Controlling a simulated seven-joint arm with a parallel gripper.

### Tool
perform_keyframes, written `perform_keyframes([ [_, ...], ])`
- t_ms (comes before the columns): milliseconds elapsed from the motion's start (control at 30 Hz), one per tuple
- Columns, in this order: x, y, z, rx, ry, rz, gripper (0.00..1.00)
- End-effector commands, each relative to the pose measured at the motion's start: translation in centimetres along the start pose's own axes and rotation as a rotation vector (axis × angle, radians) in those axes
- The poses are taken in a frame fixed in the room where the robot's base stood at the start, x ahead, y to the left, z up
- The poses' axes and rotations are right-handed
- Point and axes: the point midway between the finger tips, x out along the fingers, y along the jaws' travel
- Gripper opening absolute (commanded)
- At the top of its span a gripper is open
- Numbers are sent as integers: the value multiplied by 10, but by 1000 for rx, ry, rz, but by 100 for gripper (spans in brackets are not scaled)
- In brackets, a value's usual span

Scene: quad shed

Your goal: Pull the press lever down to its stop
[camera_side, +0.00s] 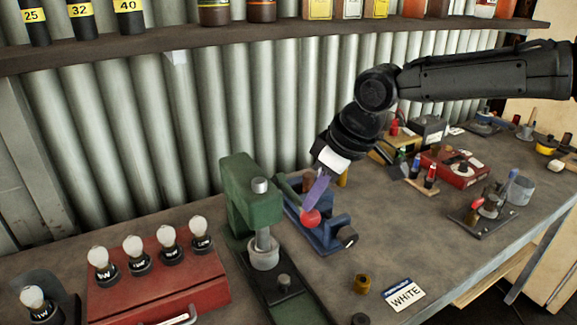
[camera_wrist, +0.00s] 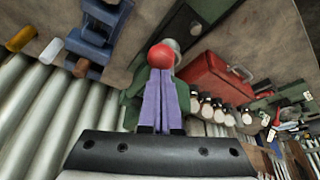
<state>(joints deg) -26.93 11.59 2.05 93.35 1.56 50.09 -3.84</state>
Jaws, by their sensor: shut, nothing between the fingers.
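The green press (camera_side: 240,195) stands on the bench left of centre, with a pale round ram end (camera_side: 263,255) over its dark base. Its lever ends in a red ball knob (camera_side: 310,218); the rest of the lever is largely hidden. My gripper (camera_side: 314,203) has purple fingers, closed together, pointing down with their tips just above the knob in the side view. In the wrist view the red knob (camera_wrist: 160,56) shows right beyond the tips of my gripper (camera_wrist: 160,75). I cannot tell whether they touch. Nothing is held between the fingers.
A blue vise (camera_side: 325,238) stands right behind the knob, close to my fingers. A red case (camera_side: 165,285) with several white-topped bulbs lies to the left. A brass nut (camera_side: 362,284) and a WHITE label card (camera_side: 404,295) lie in front. The bench at front right is mostly clear.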

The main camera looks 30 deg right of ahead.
Motion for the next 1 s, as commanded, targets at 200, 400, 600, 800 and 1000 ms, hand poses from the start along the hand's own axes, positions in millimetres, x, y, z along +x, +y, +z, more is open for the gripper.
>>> perform_keyframes([
  [200,2,0,2,0,-6,1,0],
  [400,4,1,2,0,-7,1,0],
  [600,11,1,4,0,-8,0,0],
  [800,20,2,8,0,-15,0,0],
  [1000,23,2,10,0,-19,0,0],
])
